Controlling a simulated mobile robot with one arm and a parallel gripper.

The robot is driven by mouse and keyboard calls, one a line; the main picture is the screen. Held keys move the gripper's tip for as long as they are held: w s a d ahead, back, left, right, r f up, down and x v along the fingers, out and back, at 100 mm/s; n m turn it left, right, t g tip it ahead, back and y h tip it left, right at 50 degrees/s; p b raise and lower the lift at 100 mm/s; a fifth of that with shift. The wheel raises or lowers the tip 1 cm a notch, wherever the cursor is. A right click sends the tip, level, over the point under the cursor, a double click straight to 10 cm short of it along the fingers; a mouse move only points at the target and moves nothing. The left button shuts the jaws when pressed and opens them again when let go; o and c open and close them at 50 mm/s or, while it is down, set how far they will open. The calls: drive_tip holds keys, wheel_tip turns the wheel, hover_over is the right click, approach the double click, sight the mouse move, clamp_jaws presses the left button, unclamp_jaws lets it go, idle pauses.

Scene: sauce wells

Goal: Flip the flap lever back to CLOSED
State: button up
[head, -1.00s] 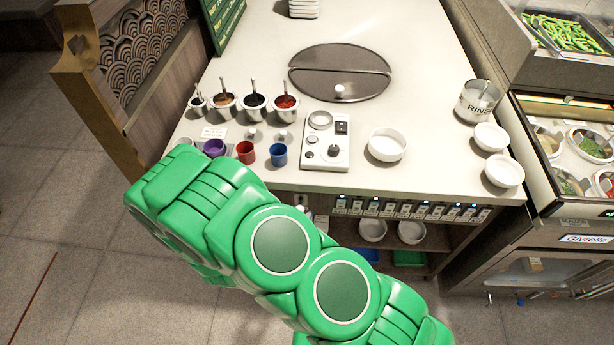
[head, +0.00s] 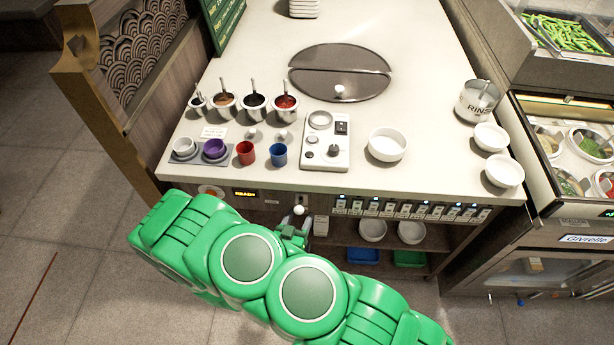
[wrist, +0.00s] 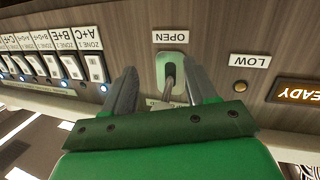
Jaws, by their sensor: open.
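The flap lever (wrist: 169,88) sticks out of a green-rimmed slot in the counter's front panel in the wrist view, which shows the panel upside down. An OPEN label (wrist: 170,37) is beside the slot; another label is mostly hidden behind my gripper. The lever's white knob (head: 299,210) shows in the head view. My gripper (wrist: 163,82) is open, with one finger on each side of the lever and gaps between. In the head view my gripper (head: 294,230) is at the front panel, just below the knob.
A row of zone switches (wrist: 70,65) is left of the lever in the wrist view. A LOW label (wrist: 250,60) and a lit display (wrist: 298,93) are to its right. Above, the counter (head: 350,178) carries cups, sauce pots and a control box (head: 327,142).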

drive_tip(key=shift+w+f+t, duration=0.1)
drive_tip(key=shift+f+t, duration=0.3)
drive_tip(key=shift+t, duration=0.2)
drive_tip(key=shift+v, duration=3.85)
drive_tip(key=shift+w+a+f+m+g+y, duration=0.9)
drive_tip(key=shift+w+a+m+g, duration=0.85)
drive_tip(key=shift+a+g, duration=2.8)
drive_tip(key=shift+w+a+r+g+y, duration=0.7)
drive_tip(key=shift+a+r+g+y, duration=1.35)
drive_tip(key=shift+r, duration=3.35)
drive_tip(key=s+d+r+n+g+y, duration=0.1)
drive_tip(key=d+r+n, duration=0.15)
drive_tip(key=r, duration=0.55)
drive_tip(key=d+r+n+g+y, duration=0.15)
drive_tip(key=d+r, duration=0.25)
drive_tip(key=r, duration=0.4)
drive_tip(key=s+d+r+g, duration=0.1)
drive_tip(key=s+d+r, duration=0.2)
drive_tip(key=d, duration=0.3)
drive_tip(key=s+d+r+h, duration=0.1)
drive_tip(key=s+d+r, duration=0.1)
drive_tip(key=d+r, duration=0.4)
drive_tip(key=shift+s+n+g, duration=0.35)
